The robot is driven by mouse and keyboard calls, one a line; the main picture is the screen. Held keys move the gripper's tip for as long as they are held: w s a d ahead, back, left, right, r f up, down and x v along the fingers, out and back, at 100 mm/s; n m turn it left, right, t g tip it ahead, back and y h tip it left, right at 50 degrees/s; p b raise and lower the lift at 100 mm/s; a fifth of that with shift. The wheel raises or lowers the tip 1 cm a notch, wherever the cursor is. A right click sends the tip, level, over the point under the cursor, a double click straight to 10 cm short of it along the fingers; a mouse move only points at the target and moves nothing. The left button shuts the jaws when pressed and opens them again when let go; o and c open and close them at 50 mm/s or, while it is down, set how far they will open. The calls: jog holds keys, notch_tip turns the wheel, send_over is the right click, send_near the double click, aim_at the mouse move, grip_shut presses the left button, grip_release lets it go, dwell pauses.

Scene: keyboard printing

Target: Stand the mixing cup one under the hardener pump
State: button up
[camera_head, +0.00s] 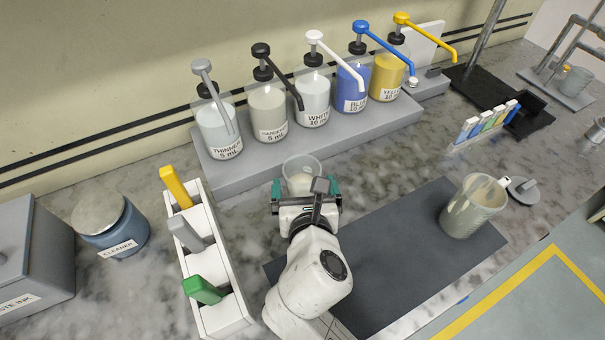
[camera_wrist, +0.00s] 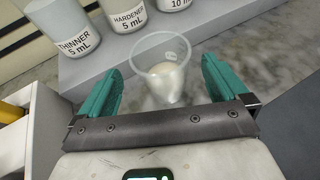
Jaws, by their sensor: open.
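A clear mixing cup (camera_head: 302,172) with pale contents stands on the marble counter in front of the pump shelf. It also shows in the wrist view (camera_wrist: 163,80), upright between the two fingers. My gripper (camera_head: 306,190) is open, with its teal fingers on either side of the cup and visible gaps to it; its fingers also show in the wrist view (camera_wrist: 160,85). The hardener pump (camera_head: 268,110), a bottle with a black pump head and long black spout, stands on the shelf behind and left of the cup. The cup's near side is partly hidden by my gripper in the head view.
The grey shelf (camera_head: 240,177) also bears the thinner (camera_head: 218,130), white (camera_head: 313,97), blue (camera_head: 352,85) and yellow (camera_head: 386,75) pumps. A white tool rack (camera_head: 220,318) stands left of my arm. A larger smeared cup (camera_head: 472,207) stands on the dark mat (camera_head: 385,265).

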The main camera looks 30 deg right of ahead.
jog(key=v, duration=0.6)
